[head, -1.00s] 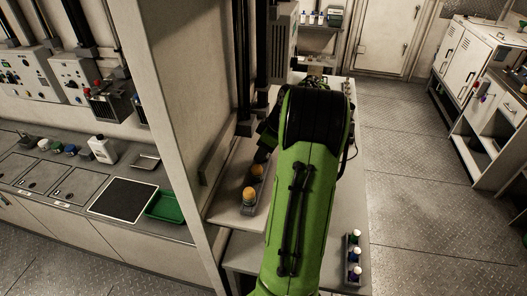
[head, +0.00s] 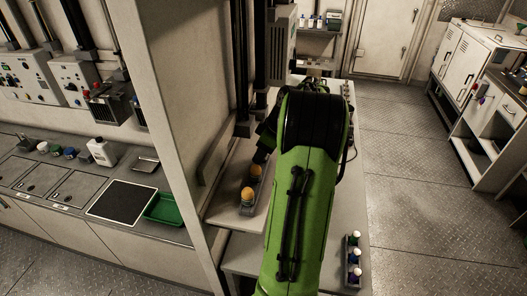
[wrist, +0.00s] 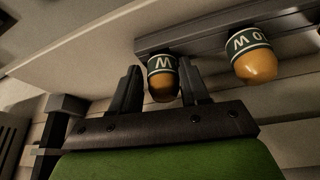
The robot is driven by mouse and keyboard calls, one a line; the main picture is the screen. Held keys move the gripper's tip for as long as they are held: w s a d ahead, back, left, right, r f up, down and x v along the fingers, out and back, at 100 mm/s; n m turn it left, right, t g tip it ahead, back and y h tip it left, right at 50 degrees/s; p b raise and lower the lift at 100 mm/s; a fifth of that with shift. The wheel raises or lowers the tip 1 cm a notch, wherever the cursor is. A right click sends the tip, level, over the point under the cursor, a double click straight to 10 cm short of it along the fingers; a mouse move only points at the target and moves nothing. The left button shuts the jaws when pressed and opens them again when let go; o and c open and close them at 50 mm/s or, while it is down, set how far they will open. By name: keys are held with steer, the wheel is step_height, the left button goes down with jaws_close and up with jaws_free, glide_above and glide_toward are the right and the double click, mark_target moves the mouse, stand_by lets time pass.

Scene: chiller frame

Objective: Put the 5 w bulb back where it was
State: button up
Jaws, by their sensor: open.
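Two amber bulbs with dark labelled bands sit in a dark rack (wrist: 207,38). In the wrist view, the left bulb (wrist: 162,88) lies between the fingers of my gripper (wrist: 161,80), which is open around it; I cannot tell whether either finger touches it. Its band shows a "W" but its number is hidden. The right bulb (wrist: 254,66) shows "0 W" and is clear of the fingers. In the head view, the near bulb (head: 247,194) and far bulb (head: 254,171) stand on a pale shelf beside my arm, which hides the gripper's fingertips.
A wall panel (head: 172,130) rises left of the shelf. A green tray (head: 165,208) lies on the left counter. The floor at right is clear.

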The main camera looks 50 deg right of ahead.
steer(key=shift+s+a+f, duration=0.25)
steer(key=shift+a+f, duration=0.1)
steer(key=shift+f, duration=0.4)
steer(key=shift+r+p, duration=0.35)
steer(key=w+p+v, duration=0.1)
steer(key=p+v, duration=0.2)
steer(key=v, duration=0.9)
steer(key=shift+d+r, duration=0.3)
steer(key=shift+r, duration=0.2)
steer(key=shift+s+f, duration=0.1)
steer(key=shift+s, duration=0.05)
